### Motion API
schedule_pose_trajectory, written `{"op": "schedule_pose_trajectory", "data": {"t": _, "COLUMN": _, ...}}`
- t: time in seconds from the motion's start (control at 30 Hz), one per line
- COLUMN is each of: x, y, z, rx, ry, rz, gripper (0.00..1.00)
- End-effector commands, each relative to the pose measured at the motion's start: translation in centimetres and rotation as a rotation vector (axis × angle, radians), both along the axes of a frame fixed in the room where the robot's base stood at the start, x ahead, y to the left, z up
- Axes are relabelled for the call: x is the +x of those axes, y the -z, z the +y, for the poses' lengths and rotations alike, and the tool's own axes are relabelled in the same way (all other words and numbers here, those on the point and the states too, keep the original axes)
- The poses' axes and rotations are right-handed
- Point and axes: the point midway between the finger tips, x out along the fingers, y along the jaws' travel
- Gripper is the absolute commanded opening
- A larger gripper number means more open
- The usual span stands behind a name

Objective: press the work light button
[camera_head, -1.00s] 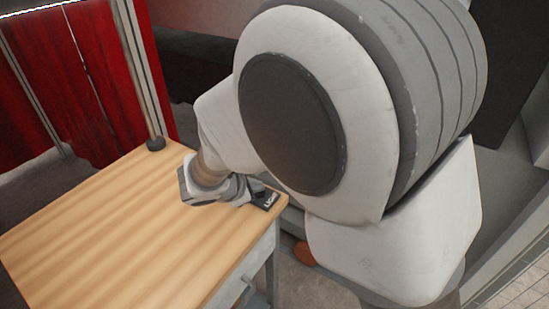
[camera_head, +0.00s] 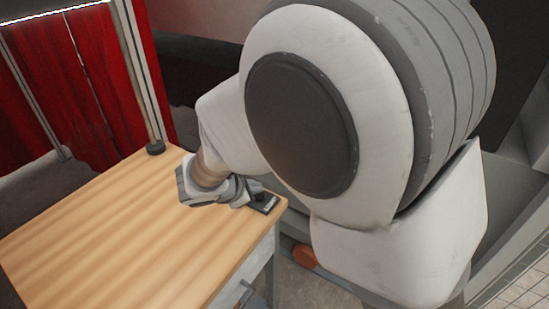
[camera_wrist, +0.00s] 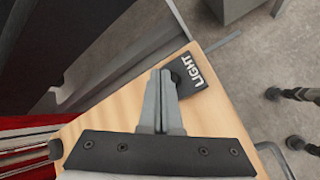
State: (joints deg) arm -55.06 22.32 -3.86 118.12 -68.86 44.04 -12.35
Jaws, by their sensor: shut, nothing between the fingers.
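A small dark box labelled LIGHT (camera_wrist: 195,74) lies on the wooden table near its corner. It also shows in the head view (camera_head: 266,206), partly covered by my gripper. A round black button (camera_wrist: 176,76) shows at the box's end in the wrist view, beside my fingertips. My gripper (camera_wrist: 163,74) is shut and empty, its fingertips at the button end of the box. I cannot tell whether they touch the button. In the head view my gripper (camera_head: 250,186) is over the table's right corner, and my arm hides part of the scene.
The wooden table top (camera_head: 110,230) is clear to the left. A metal post with a black foot (camera_head: 155,147) stands at its far edge. Red curtains (camera_head: 75,85) hang behind, under a bright light strip (camera_head: 60,12). Dark machinery stands behind my arm.

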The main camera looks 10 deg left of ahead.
Motion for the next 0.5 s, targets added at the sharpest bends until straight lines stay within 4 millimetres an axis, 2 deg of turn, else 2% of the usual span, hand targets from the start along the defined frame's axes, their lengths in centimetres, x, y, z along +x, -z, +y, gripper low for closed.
{"op": "schedule_pose_trajectory", "data": {"t": 0.5, "x": 0.0, "y": -5.4, "z": 0.0, "rx": 0.002, "ry": 0.001, "rz": -0.001, "gripper": 0.00}}
